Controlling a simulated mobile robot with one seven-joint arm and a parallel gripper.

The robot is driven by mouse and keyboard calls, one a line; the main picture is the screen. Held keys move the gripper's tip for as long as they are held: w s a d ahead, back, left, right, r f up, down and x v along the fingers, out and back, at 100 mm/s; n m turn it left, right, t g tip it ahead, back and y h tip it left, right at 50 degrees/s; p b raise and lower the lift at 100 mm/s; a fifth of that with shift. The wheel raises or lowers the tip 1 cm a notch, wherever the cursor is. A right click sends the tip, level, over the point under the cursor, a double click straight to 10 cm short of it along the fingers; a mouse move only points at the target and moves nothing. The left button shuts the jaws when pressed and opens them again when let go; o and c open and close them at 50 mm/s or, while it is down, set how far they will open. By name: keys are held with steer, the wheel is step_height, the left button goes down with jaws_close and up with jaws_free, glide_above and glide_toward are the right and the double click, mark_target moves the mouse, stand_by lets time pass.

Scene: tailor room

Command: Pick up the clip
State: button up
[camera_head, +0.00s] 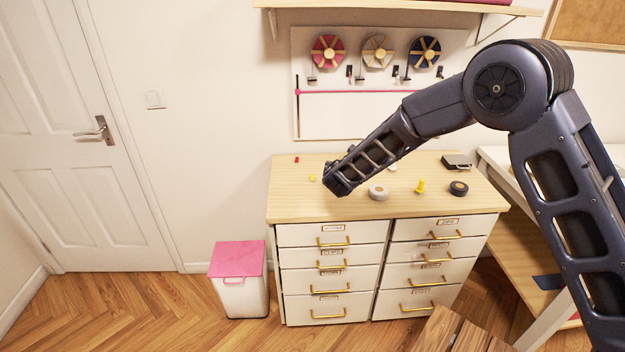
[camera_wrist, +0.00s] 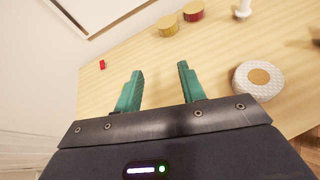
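A small red piece that looks like the clip (camera_head: 297,160) lies on the wooden top of the drawer cabinet, near its back left. In the wrist view the red clip (camera_wrist: 102,65) lies flat, left of and beyond my fingers. My gripper (camera_wrist: 160,68) has two green fingers spread apart with nothing between them, above the tabletop. In the head view the end of my arm is over the cabinet top, right of and nearer than the clip; the fingers are mostly hidden there.
A grey-white roll (camera_wrist: 258,80) lies right of my fingers. Small round tins (camera_wrist: 167,25) and a white spool (camera_wrist: 243,9) stand farther off. A yellow piece (camera_head: 420,187), a black roll (camera_head: 459,188) and a dark box (camera_head: 457,161) are on the right. The wall rises behind the cabinet.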

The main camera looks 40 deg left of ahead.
mark_target(312, 177)
steer(key=s+a+f+n, duration=0.1)
steer(key=s+a+f, duration=0.1)
steer(key=s+a+f+n+g+y, duration=0.1)
steer(key=s+a+f, duration=0.1)
steer(key=s, duration=0.1)
steer(key=s+a+f+n+y, duration=0.1)
steer(key=s+a, duration=0.1)
steer(key=s, duration=0.1)
steer(key=shift+s+f+n, duration=0.15)
steer(key=shift+f+n, duration=0.15)
steer(key=shift+f, duration=0.1)
steer(key=shift+a+f, duration=0.25)
steer(key=shift+a, duration=0.05)
steer(key=shift+x, duration=5.05)
steer(key=shift+d, duration=0.1)
jaws_close()
